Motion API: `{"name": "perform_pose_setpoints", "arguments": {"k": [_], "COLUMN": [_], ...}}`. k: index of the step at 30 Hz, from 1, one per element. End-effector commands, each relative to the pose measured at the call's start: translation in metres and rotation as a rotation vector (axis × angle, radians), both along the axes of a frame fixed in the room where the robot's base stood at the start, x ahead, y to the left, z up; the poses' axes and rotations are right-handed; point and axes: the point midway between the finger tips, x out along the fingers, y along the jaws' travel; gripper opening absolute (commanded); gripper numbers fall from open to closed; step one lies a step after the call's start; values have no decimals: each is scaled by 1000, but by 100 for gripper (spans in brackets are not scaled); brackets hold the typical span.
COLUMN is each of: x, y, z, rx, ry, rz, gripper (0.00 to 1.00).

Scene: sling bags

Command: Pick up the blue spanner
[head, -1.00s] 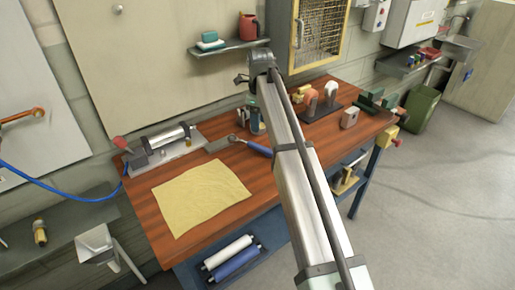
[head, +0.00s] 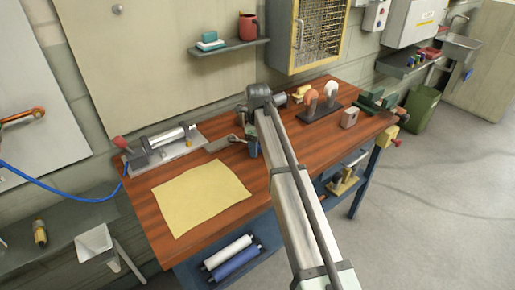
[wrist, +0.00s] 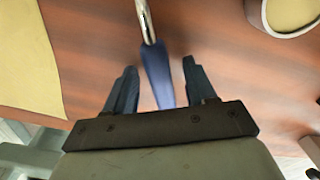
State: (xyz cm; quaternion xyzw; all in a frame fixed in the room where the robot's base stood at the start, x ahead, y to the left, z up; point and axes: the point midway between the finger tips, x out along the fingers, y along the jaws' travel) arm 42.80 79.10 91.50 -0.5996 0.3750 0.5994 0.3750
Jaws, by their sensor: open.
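The blue spanner lies on the wooden workbench (head: 165,225). In the head view its metal end (head: 236,138) shows left of my arm, and its blue handle is hidden behind the arm and gripper. In the wrist view the silver shaft (wrist: 146,22) runs down from the top edge into the blue handle (wrist: 157,75). My gripper (wrist: 160,66) is open, with one dark blue finger on each side of the handle and a gap on both sides. In the head view my gripper (head: 251,143) is low over the bench. Whether the handle is at fingertip depth I cannot tell.
A yellow cloth (head: 200,195) lies left of the spanner, also in the wrist view (wrist: 25,65). A metal fixture (head: 165,145) stands at the back left. A rounded cream object (wrist: 290,12) is at the wrist view's top right. A grinder-like tool (head: 320,108) stands farther right.

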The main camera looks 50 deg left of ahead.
Motion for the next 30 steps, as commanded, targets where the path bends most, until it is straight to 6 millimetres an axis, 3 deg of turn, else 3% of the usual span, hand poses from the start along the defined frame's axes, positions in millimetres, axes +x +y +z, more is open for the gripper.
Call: {"name": "perform_pose_setpoints", "arguments": {"k": [5,22,30], "x": [0,0,0], "y": [0,0,0], "z": [0,0,0], "rx": [0,0,0], "ry": [-1,-1,-1], "rz": [0,0,0], "gripper": [55,2,0]}}
